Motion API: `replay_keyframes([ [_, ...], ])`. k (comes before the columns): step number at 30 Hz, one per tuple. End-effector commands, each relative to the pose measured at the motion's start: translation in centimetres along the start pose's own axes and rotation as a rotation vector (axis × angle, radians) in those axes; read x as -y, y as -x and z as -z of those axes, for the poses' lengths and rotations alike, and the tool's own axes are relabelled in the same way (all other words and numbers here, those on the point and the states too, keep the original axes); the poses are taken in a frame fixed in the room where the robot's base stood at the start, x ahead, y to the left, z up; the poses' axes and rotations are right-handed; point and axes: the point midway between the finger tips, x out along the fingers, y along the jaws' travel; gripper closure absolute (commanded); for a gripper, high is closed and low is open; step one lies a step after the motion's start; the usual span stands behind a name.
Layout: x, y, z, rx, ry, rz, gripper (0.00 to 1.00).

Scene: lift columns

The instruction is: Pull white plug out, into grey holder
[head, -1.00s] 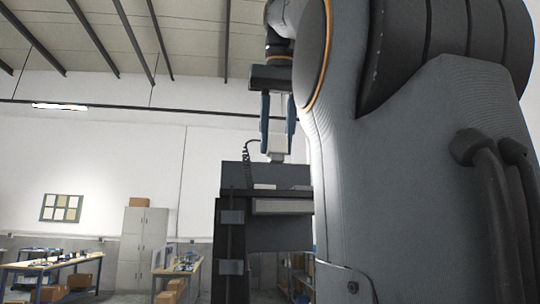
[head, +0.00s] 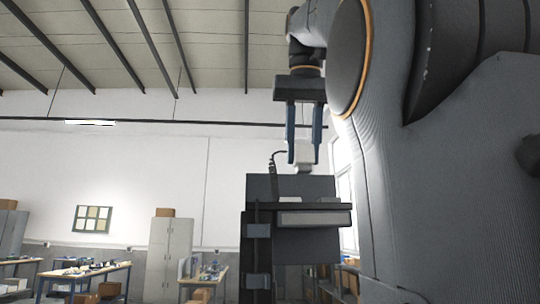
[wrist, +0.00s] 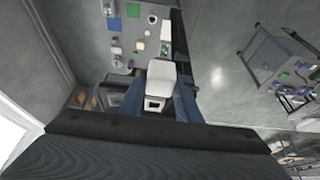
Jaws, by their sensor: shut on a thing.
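My gripper (head: 303,158) points down with its two blue fingers shut on the white plug (head: 303,153). The plug also shows between the fingers in the wrist view (wrist: 161,82). In the head view a black coiled cable (head: 273,163) runs beside the plug, down toward the dark stand. The plug is above the stand's top, near the upper edge of its dark back panel; a small gap below it cannot be judged surely. I cannot tell for certain which part is the grey holder.
The dark stand (head: 259,215) has a shelf with a light grey front (head: 310,218). The wrist view shows a grey board (wrist: 122,58) with blue, green, white and black parts. Workbenches (head: 100,272) and a grey cabinet (head: 170,258) stand far behind, with open floor between.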

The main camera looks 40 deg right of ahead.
Motion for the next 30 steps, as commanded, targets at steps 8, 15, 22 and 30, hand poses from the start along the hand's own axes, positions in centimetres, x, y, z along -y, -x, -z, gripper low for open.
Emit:
replay_keyframes([
  [8,-0.8,-0.4,1.3,0.000,-0.001,-0.001,0.89],
  [15,-1.5,-0.8,2.3,0.000,-0.002,-0.001,0.89],
  [22,-2.1,-1.3,3.3,0.001,0.000,0.000,0.89],
  [30,-2.9,-1.8,4.5,0.001,-0.002,0.000,0.89],
])
